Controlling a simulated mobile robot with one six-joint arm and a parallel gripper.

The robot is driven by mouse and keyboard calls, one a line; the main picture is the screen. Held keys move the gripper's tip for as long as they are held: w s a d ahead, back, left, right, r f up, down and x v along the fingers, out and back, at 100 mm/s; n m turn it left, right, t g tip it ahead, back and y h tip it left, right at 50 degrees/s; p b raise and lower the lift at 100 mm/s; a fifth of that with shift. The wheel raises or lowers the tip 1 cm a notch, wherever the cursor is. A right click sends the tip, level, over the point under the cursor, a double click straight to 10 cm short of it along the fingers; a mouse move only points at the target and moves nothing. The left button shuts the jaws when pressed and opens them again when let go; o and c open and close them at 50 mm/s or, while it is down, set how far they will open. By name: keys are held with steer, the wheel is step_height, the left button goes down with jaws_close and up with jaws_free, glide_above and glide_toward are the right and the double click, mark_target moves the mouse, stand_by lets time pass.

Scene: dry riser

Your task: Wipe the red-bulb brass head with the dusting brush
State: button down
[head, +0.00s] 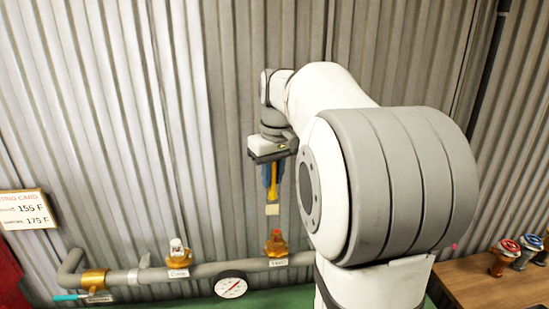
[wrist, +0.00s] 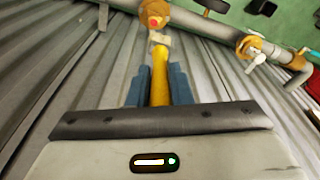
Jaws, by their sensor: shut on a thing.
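The red-bulb brass head (head: 276,243) sits upright on the grey pipe, left of my arm. It also shows at the top of the wrist view (wrist: 154,14), with its red bulb facing the camera. My gripper (head: 271,182) is shut on the yellow handle of the dusting brush (head: 272,197), which hangs downward. The brush's pale end is above the brass head in the head view, apart from it. In the wrist view the brush (wrist: 160,75) stands between the blue fingers (wrist: 158,85), its pale end just short of the head.
The grey pipe (head: 210,270) runs along the corrugated wall with a white-bulb brass head (head: 178,254) and a gauge (head: 230,285). A rating card (head: 25,209) is at left. A wooden table (head: 490,285) at right holds several heads, one red-topped (head: 503,257).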

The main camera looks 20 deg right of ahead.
steer(key=shift+r+p, duration=0.3)
steer(key=shift+r, duration=0.85)
